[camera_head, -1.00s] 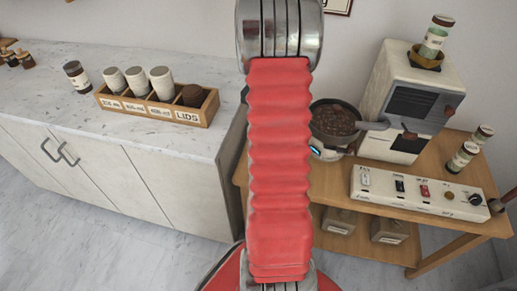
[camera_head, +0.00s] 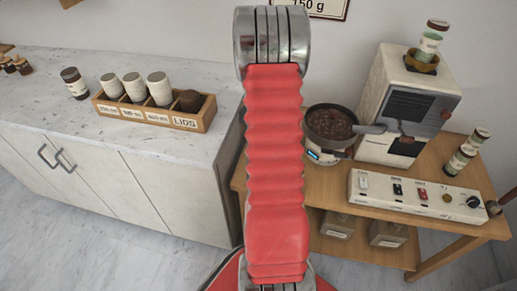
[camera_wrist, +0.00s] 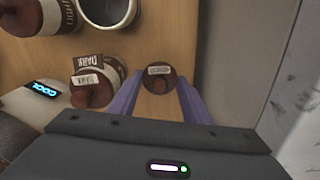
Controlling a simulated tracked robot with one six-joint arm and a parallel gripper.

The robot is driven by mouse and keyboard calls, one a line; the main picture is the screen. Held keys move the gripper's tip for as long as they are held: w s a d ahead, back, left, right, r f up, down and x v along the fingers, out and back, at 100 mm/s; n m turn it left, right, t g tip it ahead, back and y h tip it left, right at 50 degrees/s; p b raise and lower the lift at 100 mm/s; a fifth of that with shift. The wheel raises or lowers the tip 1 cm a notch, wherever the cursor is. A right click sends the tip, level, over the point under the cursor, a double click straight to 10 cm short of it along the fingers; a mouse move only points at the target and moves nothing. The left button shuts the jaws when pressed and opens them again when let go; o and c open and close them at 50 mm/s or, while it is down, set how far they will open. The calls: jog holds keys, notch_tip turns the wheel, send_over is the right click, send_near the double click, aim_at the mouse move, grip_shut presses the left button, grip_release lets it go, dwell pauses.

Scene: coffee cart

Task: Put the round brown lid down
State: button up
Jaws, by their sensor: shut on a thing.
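The round brown lid (camera_wrist: 156,84) with a small pale label on top is in the wrist view, between the two purple fingers of my gripper (camera_wrist: 159,78). My gripper is shut on it. The lid is over or at a wooden surface (camera_wrist: 155,112); I cannot tell whether it touches. In the head view my arm hides the gripper and the lid.
In the wrist view, a labelled jar with a brown lid (camera_wrist: 92,90) stands close left of my gripper. An open jar (camera_wrist: 106,12) and another jar (camera_wrist: 55,15) stand beyond. A lit display (camera_wrist: 41,89) is at the left. The wood's edge is at the right.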

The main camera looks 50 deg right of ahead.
jog(key=shift+f, duration=1.85)
jog(key=o, duration=1)
notch_tip(320, 180, up, 12)
jog(key=shift+r, duration=0.1)
